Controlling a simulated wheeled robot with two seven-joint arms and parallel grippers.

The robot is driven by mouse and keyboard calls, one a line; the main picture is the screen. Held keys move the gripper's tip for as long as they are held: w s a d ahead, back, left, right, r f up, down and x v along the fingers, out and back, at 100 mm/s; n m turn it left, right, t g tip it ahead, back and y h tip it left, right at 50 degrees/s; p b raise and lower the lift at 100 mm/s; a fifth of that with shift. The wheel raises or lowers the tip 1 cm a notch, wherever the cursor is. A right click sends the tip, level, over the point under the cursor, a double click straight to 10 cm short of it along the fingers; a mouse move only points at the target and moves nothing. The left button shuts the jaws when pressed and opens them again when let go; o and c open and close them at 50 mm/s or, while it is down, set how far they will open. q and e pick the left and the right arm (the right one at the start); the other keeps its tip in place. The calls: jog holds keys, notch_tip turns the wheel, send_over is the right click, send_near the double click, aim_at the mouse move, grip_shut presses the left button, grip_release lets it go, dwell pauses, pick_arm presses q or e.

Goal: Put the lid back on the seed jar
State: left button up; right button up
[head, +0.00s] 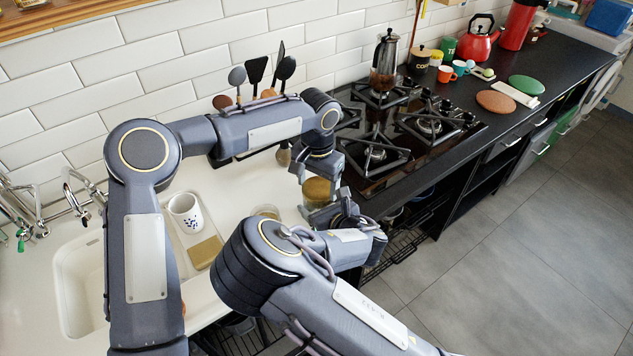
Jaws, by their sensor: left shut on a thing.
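A glass jar with brown-gold contents (317,191), which looks like the seed jar, stands near the counter's front edge beside the hob. My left gripper (318,178) reaches down from above with its fingers around the jar and is shut on it. A round, pale-rimmed tan thing (265,211) lies on the counter left of the jar. It may be the lid; my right arm partly hides it. My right gripper (348,216) is just right of and in front of the jar. Its fingertips are too hidden to tell whether they are open.
A spotted white mug (186,212) and a tan sponge-like block (205,252) are by the sink (78,290). Utensils (262,80) stand at the wall behind my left arm. The gas hob (410,122) with a moka pot (385,60) is to the right.

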pick_arm(q)
jog(key=o, duration=1.2)
jog(key=shift+a, duration=0.15)
jog(key=shift+r, duration=0.1)
notch_tip(320, 180, up, 12)
jog(key=shift+s+a, duration=0.1)
jog(key=shift+a, duration=0.05)
pick_arm(e)
jog(key=o, duration=1.9)
jog(key=shift+o, duration=0.3)
jog(key=shift+s, duration=0.1)
